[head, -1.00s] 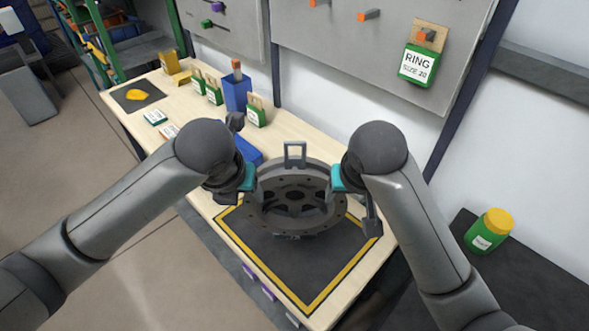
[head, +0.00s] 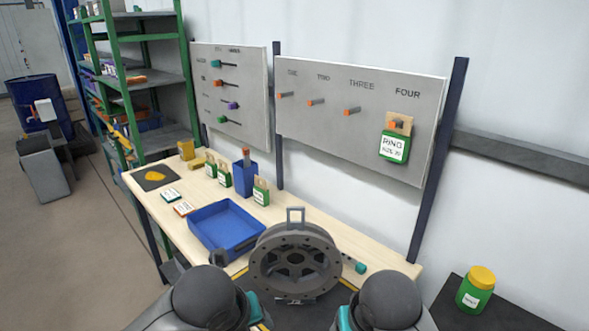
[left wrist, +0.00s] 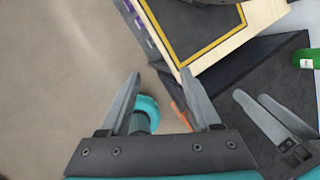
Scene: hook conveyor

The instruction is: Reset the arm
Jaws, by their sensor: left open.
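A dark grey spoked wheel-like part (head: 256,266) with a square handle on top stands at the front of the wooden bench (head: 345,238) in the head view. My left gripper (left wrist: 160,74) is open and empty in the left wrist view, above the floor beside the bench. In the head view my two arms are low at the bottom edge, in front of the wheel part, and their fingers are mostly hidden. My right gripper (left wrist: 250,96) shows at the right of the left wrist view, with its fingers apart and nothing seen between them.
A blue tray (head: 222,225) lies left of the wheel part. Several green labelled items and a blue holder (head: 250,188) stand behind it. A peg board (head: 330,125) holds a green tagged item (head: 394,147). A green jar (head: 473,297) stands on a dark surface at right.

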